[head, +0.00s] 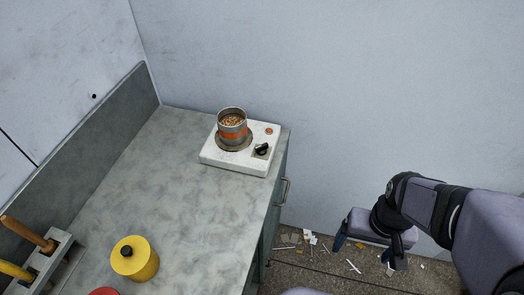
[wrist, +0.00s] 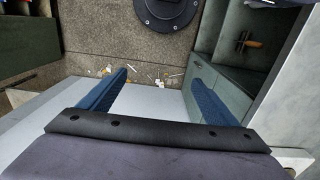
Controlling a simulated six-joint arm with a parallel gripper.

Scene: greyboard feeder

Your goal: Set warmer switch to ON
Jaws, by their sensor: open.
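The warmer (head: 215,157) is a white box at the back right of the grey counter in the head view. A black knob switch (head: 262,149) sits on its front right, with a small orange-red round part (head: 269,131) behind it. I cannot read its setting. A metal pot with an orange band (head: 232,132) stands on the warmer's round plate, with brown contents. My gripper (head: 366,252) is open and empty, off to the right of the counter, well apart from the warmer.
The counter (head: 180,210) holds a yellow lidded canister (head: 135,259) and a rack with handled tools (head: 42,262) at the left. A cabinet handle (head: 284,191) sticks out on the counter's right side. Litter (head: 309,237) lies on the floor by the wall.

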